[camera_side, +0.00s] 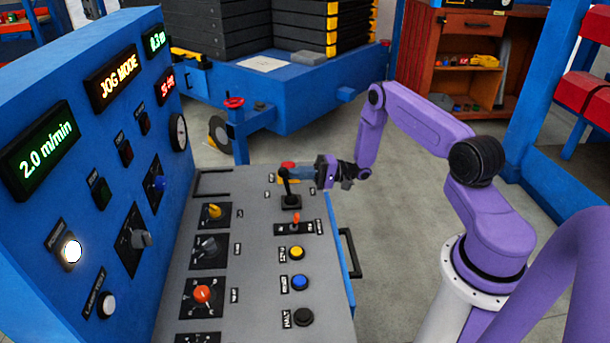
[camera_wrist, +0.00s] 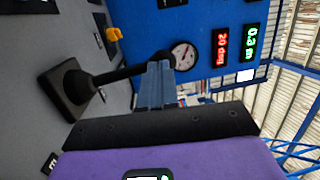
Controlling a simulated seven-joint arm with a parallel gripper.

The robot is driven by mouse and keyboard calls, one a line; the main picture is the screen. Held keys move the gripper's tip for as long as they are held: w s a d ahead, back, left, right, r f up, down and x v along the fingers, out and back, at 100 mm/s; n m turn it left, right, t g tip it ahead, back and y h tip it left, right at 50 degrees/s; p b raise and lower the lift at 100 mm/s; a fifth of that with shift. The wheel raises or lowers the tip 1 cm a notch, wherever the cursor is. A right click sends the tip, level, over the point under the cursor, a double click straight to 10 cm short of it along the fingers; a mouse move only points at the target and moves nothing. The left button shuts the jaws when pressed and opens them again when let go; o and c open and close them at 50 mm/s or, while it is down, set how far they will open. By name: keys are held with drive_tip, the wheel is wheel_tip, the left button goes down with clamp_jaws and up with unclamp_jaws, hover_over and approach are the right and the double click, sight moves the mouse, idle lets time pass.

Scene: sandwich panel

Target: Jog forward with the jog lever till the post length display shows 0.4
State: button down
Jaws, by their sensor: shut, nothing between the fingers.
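The jog lever, a black stick on a square base (camera_side: 290,201), stands at the far end of the grey desk. In the wrist view its shaft (camera_wrist: 125,75) runs to my fingers. My gripper (camera_side: 293,172) is shut and empty, its blue fingertips (camera_wrist: 155,68) at the lever's upper end; whether they touch it I cannot tell. The green display in metres (camera_side: 154,40), which I take for the post length, reads 0.3 m; it also shows in the wrist view (camera_wrist: 250,42). The lever's top is partly hidden.
Other displays read JOG MODE (camera_side: 117,75) and 2.0 m/min (camera_side: 40,151); a red one reads 20 deg (camera_wrist: 221,49). A small orange-red lever (camera_side: 296,220) and a yellow button (camera_side: 296,252) sit nearer. A red part (camera_side: 288,165) lies just behind the lever's top.

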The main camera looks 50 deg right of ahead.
idle(0.4)
drive_tip(key=f+v, duration=0.2)
drive_tip(key=v, duration=1.2)
drive_tip(key=shift+w+a, duration=0.1)
drive_tip(key=shift+w, duration=0.1)
drive_tip(key=s+a+r+n+g+h, duration=0.1)
drive_tip(key=s+a+r+n+g, duration=0.2)
drive_tip(key=a+g, duration=0.35)
drive_tip(key=s+a+r+n+g+h, duration=0.25)
drive_tip(key=a+r+g, duration=0.25)
drive_tip(key=a, duration=0.3)
drive_tip(key=s+a+r+n+g, duration=0.1)
drive_tip(key=a+r+n+g, duration=0.3)
drive_tip(key=a+g, duration=0.3)
drive_tip(key=s+a+r+n+t+h, duration=0.2)
drive_tip(key=s+r+n+h, duration=0.3)
drive_tip(key=s, duration=0.5)
drive_tip(key=s+a+r+n+t+h, duration=0.2)
drive_tip(key=s+r+n+t+h, duration=0.3)
drive_tip(key=s, duration=0.6)
drive_tip(key=shift+h, duration=0.75)
